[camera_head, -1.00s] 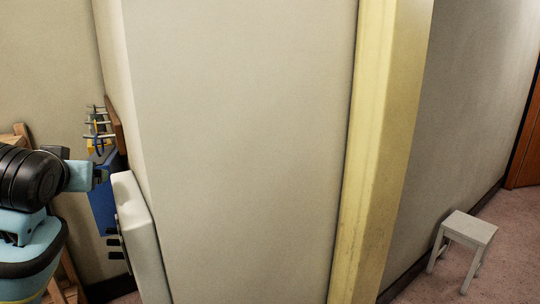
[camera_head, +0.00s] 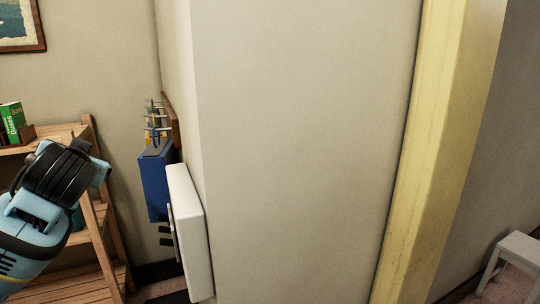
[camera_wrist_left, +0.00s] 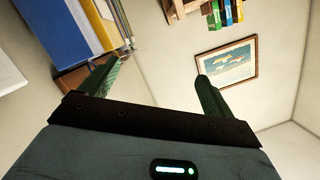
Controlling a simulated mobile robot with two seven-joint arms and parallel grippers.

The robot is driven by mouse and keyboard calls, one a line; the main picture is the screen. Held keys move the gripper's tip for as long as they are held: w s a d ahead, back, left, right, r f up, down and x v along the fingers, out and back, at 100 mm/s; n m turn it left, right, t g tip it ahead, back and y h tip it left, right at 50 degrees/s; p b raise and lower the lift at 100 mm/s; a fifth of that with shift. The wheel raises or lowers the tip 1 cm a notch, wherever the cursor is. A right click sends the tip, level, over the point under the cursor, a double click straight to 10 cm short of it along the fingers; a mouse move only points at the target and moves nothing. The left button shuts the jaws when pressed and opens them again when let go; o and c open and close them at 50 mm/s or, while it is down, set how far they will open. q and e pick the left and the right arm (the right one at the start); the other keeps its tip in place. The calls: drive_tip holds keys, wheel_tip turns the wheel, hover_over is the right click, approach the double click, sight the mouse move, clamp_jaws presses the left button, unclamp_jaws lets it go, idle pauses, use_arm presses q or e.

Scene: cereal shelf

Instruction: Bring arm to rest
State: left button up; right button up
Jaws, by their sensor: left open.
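My left arm (camera_head: 40,215) comes in at the left edge of the head view, in front of the wooden shelf; its gripper fingers do not show there. In the left wrist view my left gripper (camera_wrist_left: 155,75) is open, with its two dark green fingers wide apart and nothing between them but bare wall. My right arm and gripper are not in view.
A wooden shelf (camera_head: 98,220) with a green box (camera_head: 12,117) stands left. A blue box (camera_head: 155,185) and a white panel (camera_head: 188,230) sit beside the wall corner. A framed picture (camera_wrist_left: 226,62) hangs on the wall. A white stool (camera_head: 518,255) stands right.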

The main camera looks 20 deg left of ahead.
use_arm(q)
drive_tip(key=w+d+f+m+h, duration=0.1)
drive_tip(key=f+m+h, duration=0.15)
drive_tip(key=f, duration=0.75)
drive_tip(key=w+d+f+m+t+h, duration=0.15)
drive_tip(key=f+m, duration=0.25)
drive_tip(key=f, duration=0.6)
drive_tip(key=d+f+m+g+h, duration=0.1)
drive_tip(key=d+f+m+h, duration=0.15)
drive_tip(key=f, duration=0.65)
drive_tip(key=s+d+f+m+h, duration=0.1)
drive_tip(key=s+f+m+h, duration=0.1)
drive_tip(key=s+f, duration=0.35)
drive_tip(key=s+d+f+m+h, duration=0.1)
drive_tip(key=s+f, duration=0.1)
drive_tip(key=f, duration=0.6)
drive_tip(key=s+d+f+m+g+h, duration=0.1)
drive_tip(key=s+d+f+h, duration=0.1)
drive_tip(key=s+f, duration=0.45)
drive_tip(key=s+d+f+m+g+h, duration=0.1)
drive_tip(key=s+d+f+g+h, duration=0.15)
drive_tip(key=s+f, duration=0.4)
drive_tip(key=s+d+f+n+t, duration=0.1)
drive_tip(key=d+n, duration=0.3)
drive_tip(key=d, duration=0.6)
drive_tip(key=s+d+n+t, duration=0.1)
drive_tip(key=s+d+n, duration=0.2)
drive_tip(key=d, duration=0.6)
drive_tip(key=shift+d+f+n, duration=0.35)
drive_tip(key=shift+n, duration=0.65)
